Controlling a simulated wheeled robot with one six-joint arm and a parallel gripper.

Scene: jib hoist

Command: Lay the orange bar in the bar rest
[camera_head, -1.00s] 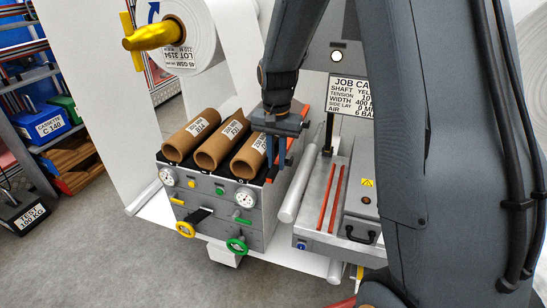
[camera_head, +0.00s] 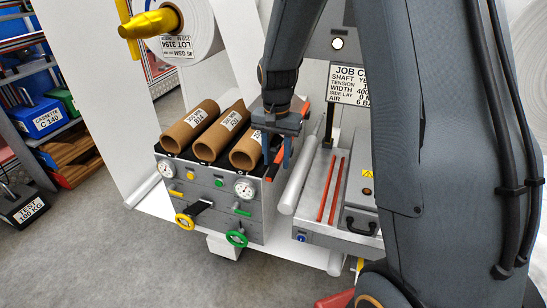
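An orange bar (camera_head: 303,114) appears to lie along the right edge of the grey cabinet top, right of the cardboard tubes. My gripper (camera_head: 277,160) points down over this edge. Its two blue fingers stand apart, one at the right-hand tube's side and one further right. Two orange-red strips (camera_head: 331,190) run side by side along the grey bench to the right. I cannot tell whether they are the bar rest.
Three cardboard tubes (camera_head: 212,137) lie on the grey cabinet (camera_head: 222,190), which has gauges, a yellow handwheel and a green one. A pale roller (camera_head: 298,183) stands between cabinet and bench. A job card (camera_head: 347,84) rises behind the bench. My arm covers the right side.

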